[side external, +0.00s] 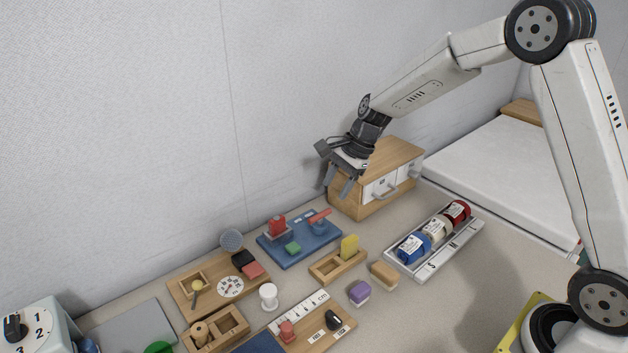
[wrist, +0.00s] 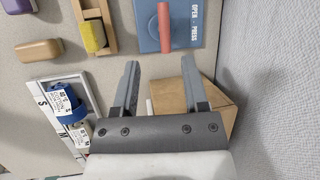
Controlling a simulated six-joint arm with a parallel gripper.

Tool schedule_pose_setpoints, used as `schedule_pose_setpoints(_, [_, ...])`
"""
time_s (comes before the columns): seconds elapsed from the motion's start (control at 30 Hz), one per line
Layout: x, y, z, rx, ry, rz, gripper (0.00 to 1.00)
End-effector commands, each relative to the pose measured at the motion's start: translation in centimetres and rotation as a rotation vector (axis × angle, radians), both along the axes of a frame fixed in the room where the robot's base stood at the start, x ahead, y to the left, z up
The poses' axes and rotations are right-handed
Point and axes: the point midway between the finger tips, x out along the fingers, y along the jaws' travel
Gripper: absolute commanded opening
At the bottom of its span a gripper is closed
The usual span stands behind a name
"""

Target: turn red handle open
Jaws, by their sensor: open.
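The red handle (side external: 320,215) is a short bar on a blue fixture at the right end of the blue board (side external: 293,252). In the wrist view the red handle (wrist: 164,25) runs up and down the picture, beside the printed words OPEN and PRESS. My gripper (side external: 336,188) is open and empty, above and behind the board's right end, in front of the wooden cabinet. In the wrist view my gripper (wrist: 160,64) points towards the handle, with a gap between the fingertips and it. The handle's far end is cut off there.
The wooden cabinet (side external: 345,198) stands close beneath my gripper. The wall is close behind.

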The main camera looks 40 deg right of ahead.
Motion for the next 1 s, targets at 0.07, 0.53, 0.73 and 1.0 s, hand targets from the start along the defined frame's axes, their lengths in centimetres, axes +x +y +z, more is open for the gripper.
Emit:
schedule_pose_setpoints(0.07, [0.5,0.0,0.0,0.016,0.007,-0.026,0.57])
schedule_pose_setpoints(0.53, [0.7,0.5,-1.2,0.022,0.013,-0.032,0.57])
schedule_pose_setpoints(0.73, [1.1,1.4,-3.2,0.020,0.013,-0.030,0.57])
schedule_pose_setpoints(1.0, [1.7,2.5,-6.0,0.019,0.012,-0.031,0.57])
